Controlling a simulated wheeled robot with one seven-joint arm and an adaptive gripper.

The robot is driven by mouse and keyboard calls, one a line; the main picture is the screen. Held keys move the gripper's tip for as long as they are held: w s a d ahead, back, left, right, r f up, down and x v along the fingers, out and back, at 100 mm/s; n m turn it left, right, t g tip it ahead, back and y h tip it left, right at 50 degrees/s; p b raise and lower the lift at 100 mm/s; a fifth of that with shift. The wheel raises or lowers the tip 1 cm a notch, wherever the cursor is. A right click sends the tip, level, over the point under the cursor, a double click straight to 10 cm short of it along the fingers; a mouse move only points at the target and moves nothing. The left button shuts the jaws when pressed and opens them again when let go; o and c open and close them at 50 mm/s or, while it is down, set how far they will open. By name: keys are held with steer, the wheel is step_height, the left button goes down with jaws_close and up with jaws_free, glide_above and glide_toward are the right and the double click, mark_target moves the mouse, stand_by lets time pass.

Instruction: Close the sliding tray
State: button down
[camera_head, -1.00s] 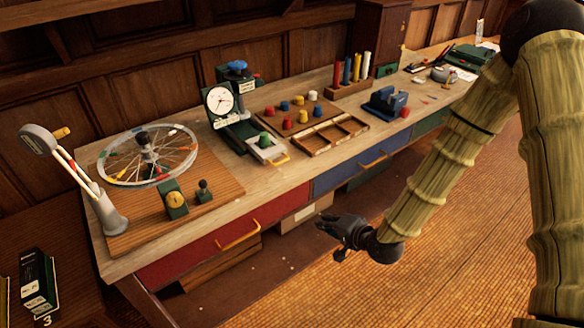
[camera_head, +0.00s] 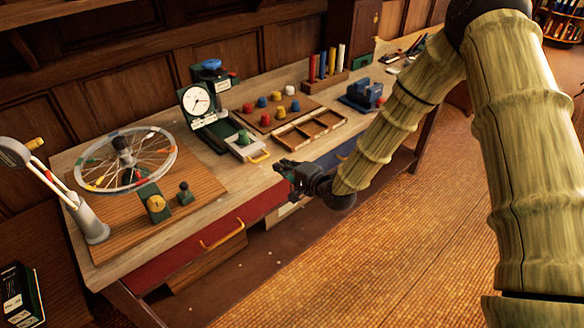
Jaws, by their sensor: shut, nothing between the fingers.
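A small pale tray (camera_head: 240,147) with a yellow handle (camera_head: 259,157) sticks out from the foot of the dark green dial device (camera_head: 206,112) on the bench. A green knob-like piece (camera_head: 242,137) sits on the tray. My gripper (camera_head: 279,169) is shut and empty. It is at the bench's front edge, a little right of and below the yellow handle in the picture. It looks apart from the handle, but the depth between them is hard to tell.
A divided wooden box (camera_head: 331,120) and a board with coloured pegs (camera_head: 289,119) stand right of the tray. A spoked wheel (camera_head: 101,178) stands at the left. A red drawer (camera_head: 180,256) is in the bench front. The floor in front is free.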

steer(key=shift+p+x, duration=1.05)
steer(key=shift+x, duration=2.05)
steer(key=shift+w, duration=0.1)
